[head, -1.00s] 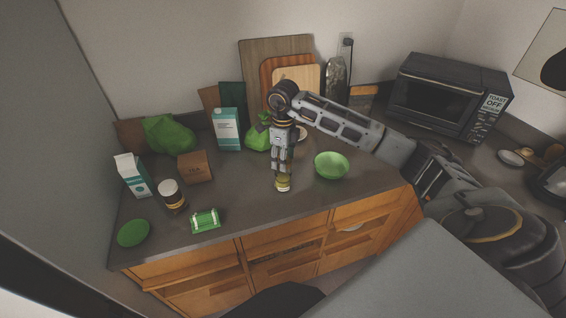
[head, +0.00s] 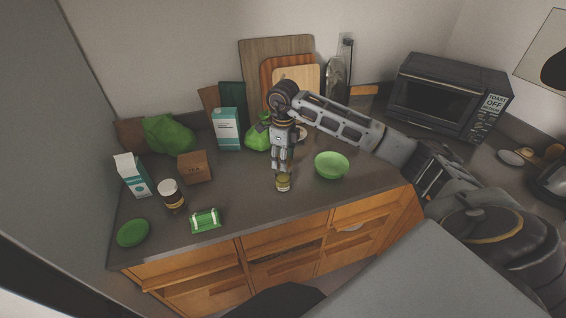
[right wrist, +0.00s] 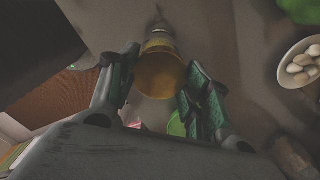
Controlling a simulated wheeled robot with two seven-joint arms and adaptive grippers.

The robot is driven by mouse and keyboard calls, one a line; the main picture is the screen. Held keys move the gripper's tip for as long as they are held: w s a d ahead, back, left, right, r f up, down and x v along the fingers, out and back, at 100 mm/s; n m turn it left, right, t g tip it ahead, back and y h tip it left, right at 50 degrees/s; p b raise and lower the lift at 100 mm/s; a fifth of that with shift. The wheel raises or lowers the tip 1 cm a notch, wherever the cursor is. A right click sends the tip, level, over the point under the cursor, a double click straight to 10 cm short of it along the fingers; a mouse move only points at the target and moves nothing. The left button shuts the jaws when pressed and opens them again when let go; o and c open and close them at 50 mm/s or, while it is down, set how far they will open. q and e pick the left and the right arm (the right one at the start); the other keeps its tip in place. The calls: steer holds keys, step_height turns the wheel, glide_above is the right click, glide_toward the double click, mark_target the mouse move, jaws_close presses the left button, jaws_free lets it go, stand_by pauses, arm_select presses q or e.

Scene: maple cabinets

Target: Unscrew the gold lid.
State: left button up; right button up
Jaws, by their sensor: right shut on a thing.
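A small jar (head: 283,187) with a gold lid stands upright on the grey counter near its front edge, directly below my right gripper (head: 283,170). The right gripper points straight down at the jar's top. In the right wrist view the round gold lid (right wrist: 160,75) lies between my two fingers, and part of the jar's pale body (right wrist: 160,42) shows beyond it. The right gripper is shut on the gold lid. From these frames I cannot tell whether the lid is loose on the jar. My left gripper is in neither view.
A green bowl (head: 331,166) stands just right of the jar. A green sponge holder (head: 206,220), a brown jar (head: 171,195), a brown box (head: 195,167) and cartons (head: 228,129) stand left. The counter between the sponge holder and the jar is free.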

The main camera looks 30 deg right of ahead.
steer(key=shift+f, duration=0.15)
stand_by(0.3)
steer(key=shift+n+b, duration=0.55)
steer(key=shift+n, duration=0.55)
steer(key=shift+s+n+b, duration=0.1)
steer(key=shift+n+b, duration=0.6)
steer(key=shift+n, duration=1.2)
steer(key=shift+n+b, duration=0.35)
steer(key=shift+n, duration=0.35)
steer(key=shift+n+b, duration=0.75)
steer(key=shift+n, duration=1.55)
steer(key=shift+n, duration=0.3)
